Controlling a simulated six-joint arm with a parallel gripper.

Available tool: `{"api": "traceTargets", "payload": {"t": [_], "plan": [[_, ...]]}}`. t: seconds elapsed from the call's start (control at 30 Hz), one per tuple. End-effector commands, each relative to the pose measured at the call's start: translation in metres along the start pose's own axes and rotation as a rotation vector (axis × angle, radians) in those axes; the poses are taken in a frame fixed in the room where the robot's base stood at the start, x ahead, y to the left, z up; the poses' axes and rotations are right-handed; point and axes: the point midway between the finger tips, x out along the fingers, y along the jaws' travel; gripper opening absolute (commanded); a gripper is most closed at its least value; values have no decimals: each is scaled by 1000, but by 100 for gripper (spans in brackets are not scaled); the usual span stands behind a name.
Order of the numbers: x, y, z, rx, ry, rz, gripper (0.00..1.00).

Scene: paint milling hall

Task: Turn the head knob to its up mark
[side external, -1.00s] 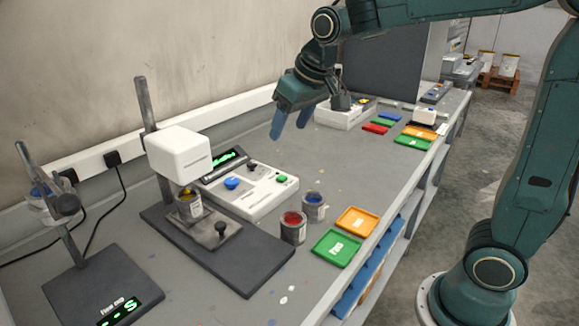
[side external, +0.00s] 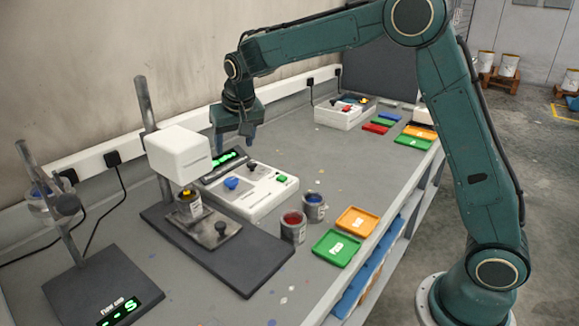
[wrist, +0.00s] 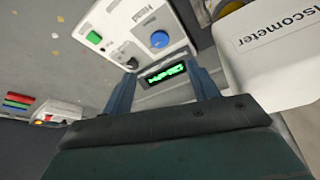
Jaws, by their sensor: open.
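The white control box (side external: 262,203) lies on the bench beside the viscometer. It carries a round blue knob (side external: 232,183) and a smaller black knob (side external: 251,165). In the wrist view the blue knob (wrist: 160,39) and the black knob (wrist: 131,63) both show. My gripper (side external: 235,142) is open and empty, pointing down above the box's display end. In the wrist view the green-lit display (wrist: 166,73) shows between its fingers (wrist: 160,78).
The viscometer's white head (side external: 180,155) stands close on the left, with a paint can (side external: 189,206) under it. Two cans (side external: 293,227) and green and orange trays (side external: 337,248) lie in front. A second white box (side external: 343,113) stands further back. The bench between is clear.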

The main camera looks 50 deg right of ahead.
Motion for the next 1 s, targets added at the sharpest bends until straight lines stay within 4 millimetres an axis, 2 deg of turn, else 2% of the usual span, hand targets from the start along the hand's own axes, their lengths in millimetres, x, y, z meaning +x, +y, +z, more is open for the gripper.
{"api": "traceTargets", "payload": {"t": [0.27, 0.47, 1.0], "plan": [[5, 0, 0, -1, -1, 0, 60], [22, 1, 0, 0, -2, 1, 60], [102, 1, 1, -1, -3, 1, 60]]}}
